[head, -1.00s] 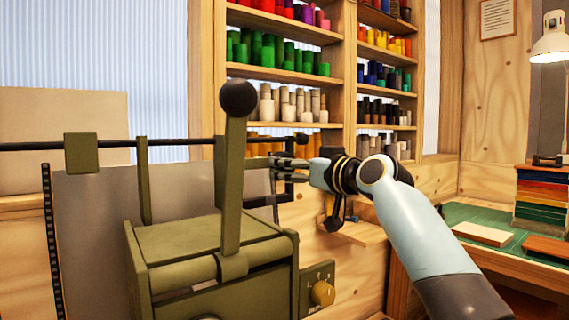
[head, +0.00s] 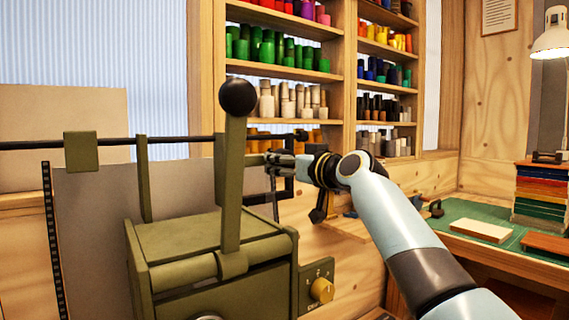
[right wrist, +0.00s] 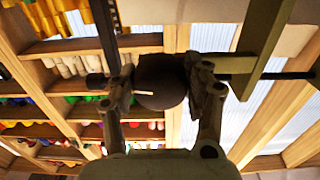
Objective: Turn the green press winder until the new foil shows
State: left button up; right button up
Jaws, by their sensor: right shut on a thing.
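The olive-green press (head: 200,245) stands in the left half of the head view, with an upright lever (head: 232,185) topped by a black ball. My right gripper (head: 272,162) is just right of and partly behind this lever, beside a dark crank-like bracket (head: 289,182). In the right wrist view my right gripper (right wrist: 160,85) is shut on a dark round knob (right wrist: 160,82) with a pale mark. The knob is hidden in the head view. A dull grey sheet (head: 110,220) hangs left of the press; I cannot tell whether it is foil. My left gripper is not in view.
A dark horizontal rod (head: 30,145) with a green block (head: 81,152) runs behind the press. A brass dial (head: 321,290) sits on its right side. Shelves of coloured rolls (head: 285,58) stand behind. A green-topped bench (head: 475,220) with boards and a lamp (head: 552,40) is at right.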

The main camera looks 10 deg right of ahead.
jog(key=shift+c, duration=0.6)
jog(key=shift+m, duration=0.4)
jog(key=m+p, duration=0.2)
jog(key=m, duration=0.1)
jog(key=shift+m, duration=0.4)
jog(key=m+p, duration=0.2)
jog(key=m, duration=0.3)
jog(key=shift+a+r, duration=0.1)
jog(key=m+p, duration=0.3)
jog(key=m, duration=0.2)
jog(key=shift+r, duration=0.1)
jog(key=m+p, duration=0.2)
jog(key=m, duration=0.2)
jog(key=shift+m, duration=0.4)
jog(key=shift+m+p, duration=0.3)
